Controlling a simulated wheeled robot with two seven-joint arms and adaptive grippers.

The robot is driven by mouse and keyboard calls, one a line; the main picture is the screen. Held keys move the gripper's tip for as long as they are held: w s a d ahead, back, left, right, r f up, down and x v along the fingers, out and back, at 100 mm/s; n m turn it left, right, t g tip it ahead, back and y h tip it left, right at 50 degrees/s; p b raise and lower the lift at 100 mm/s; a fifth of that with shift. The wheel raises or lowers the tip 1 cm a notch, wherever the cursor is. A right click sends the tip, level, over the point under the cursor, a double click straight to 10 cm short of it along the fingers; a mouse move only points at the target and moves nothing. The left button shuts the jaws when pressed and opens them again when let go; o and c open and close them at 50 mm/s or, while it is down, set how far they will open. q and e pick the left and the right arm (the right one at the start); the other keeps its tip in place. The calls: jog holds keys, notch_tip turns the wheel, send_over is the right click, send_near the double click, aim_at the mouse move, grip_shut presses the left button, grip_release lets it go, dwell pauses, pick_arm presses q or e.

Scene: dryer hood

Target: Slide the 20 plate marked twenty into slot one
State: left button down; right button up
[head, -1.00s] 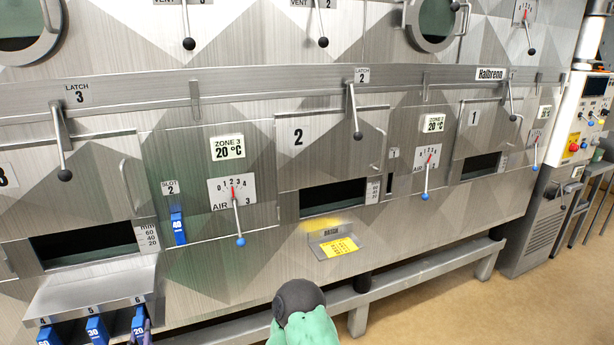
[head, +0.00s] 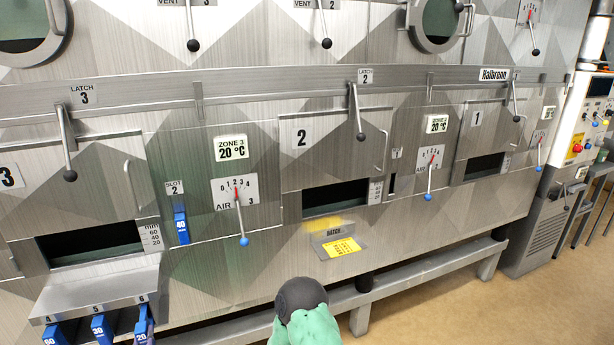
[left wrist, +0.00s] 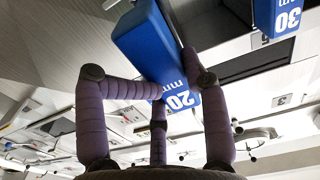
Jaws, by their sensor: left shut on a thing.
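The blue 20 plate (head: 141,326) is at the rack's position 6, at the lower left of the head view. In the left wrist view, the 20 plate (left wrist: 150,45) lies between the purple fingers of my left gripper (left wrist: 160,95), which is shut on it. In the head view, only a bit of that gripper (head: 149,339) shows at the bottom edge. Slot one (head: 391,184) is a narrow dark upright slit under a small "1" label, right of door 2, and looks empty.
Beside the 20 plate, the rack (head: 95,291) holds the blue 30 plate (head: 102,328) and 60 plate (head: 55,335). A blue 40 plate (head: 181,226) stands in slot 2. Air levers (head: 243,240) and a yellow-labelled hatch ledge (head: 340,246) stick out from the panel.

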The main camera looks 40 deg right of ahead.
pick_arm(q)
jog(key=shift+s+a+f, duration=0.3)
jog(key=shift+a+f, duration=0.05)
jog(key=shift+f, duration=0.15)
jog(key=shift+s+a, duration=0.1)
jog(key=shift+s, duration=0.25)
jog(key=shift+s+a+p, duration=0.25)
jog(key=shift+s+p, duration=0.15)
jog(key=shift+s, duration=0.2)
jog(key=shift+r+p+v, duration=0.15)
jog(key=shift+p+v, duration=0.1)
jog(key=shift+v, duration=0.6)
jog(key=shift+r+p+v, duration=0.15)
jog(key=shift+p+v, duration=0.1)
jog(key=shift+v, duration=0.55)
jog(key=shift+s+a, duration=0.1)
jog(key=shift+s+r, duration=0.1)
jog(key=shift+s, duration=0.35)
jog(key=shift+s, duration=0.15)
